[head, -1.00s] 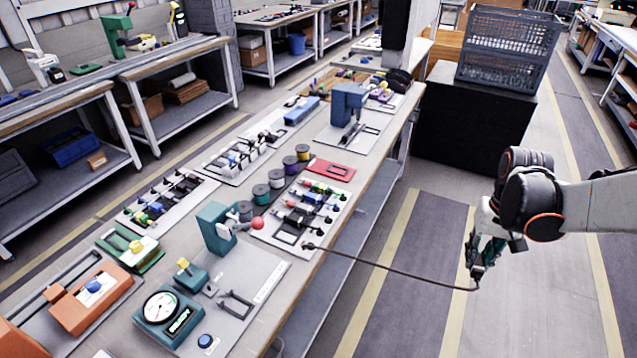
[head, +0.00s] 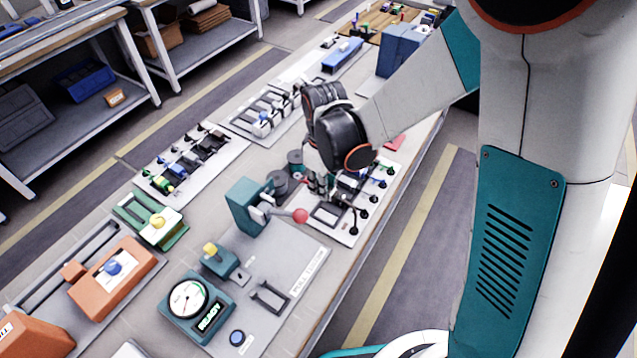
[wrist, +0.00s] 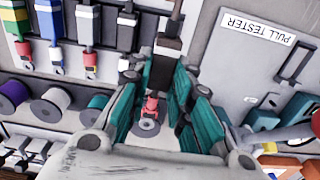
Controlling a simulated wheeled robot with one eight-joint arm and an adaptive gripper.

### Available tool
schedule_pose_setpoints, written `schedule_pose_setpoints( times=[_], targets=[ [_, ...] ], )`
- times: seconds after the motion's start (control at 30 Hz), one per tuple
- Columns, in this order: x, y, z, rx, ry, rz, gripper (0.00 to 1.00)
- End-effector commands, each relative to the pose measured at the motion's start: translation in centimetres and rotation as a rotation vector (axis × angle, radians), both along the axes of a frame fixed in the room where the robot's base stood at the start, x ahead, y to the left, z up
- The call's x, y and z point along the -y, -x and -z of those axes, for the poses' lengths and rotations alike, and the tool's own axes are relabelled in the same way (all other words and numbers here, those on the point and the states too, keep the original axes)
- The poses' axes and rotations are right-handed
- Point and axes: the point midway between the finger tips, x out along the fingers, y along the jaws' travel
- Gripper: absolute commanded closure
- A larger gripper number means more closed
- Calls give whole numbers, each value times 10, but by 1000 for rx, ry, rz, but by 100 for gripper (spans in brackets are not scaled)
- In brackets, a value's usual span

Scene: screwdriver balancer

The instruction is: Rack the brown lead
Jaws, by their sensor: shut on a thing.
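My gripper (head: 318,188) is over the near end of a white lead rack (head: 345,237) on the bench. In the wrist view its teal fingers (wrist: 152,88) are shut on the brown lead (wrist: 162,72), a dark body with a white band and a red tip. The held lead lies roughly parallel to the racked leads, such as the blue lead (wrist: 50,22) and green lead (wrist: 14,22), at the end of their row. My wrist hides most of it in the head view. I cannot tell whether it touches the rack.
The teal pull tester press with a red ball knob (head: 300,215) stands close beside my gripper. Wire spools, including a purple spool (wrist: 12,95), line the rack's other side. A gauge (head: 187,300) and orange fixture (head: 112,272) are nearer.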

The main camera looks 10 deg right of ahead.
Motion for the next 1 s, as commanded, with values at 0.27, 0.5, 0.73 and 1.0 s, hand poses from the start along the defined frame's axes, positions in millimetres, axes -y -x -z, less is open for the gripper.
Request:
schedule_pose_setpoints(
  times=[0.27, 0.5, 0.73, 1.0],
  targets=[
    [-5, 3, 14, 0, 0, -36, 100],
    [-5, 3, 40, 0, 0, -35, 100],
    [-4, 3, 69, 0, 0, -34, 100],
    [-4, 3, 79, 0, 0, -33, 100]
  ],
)
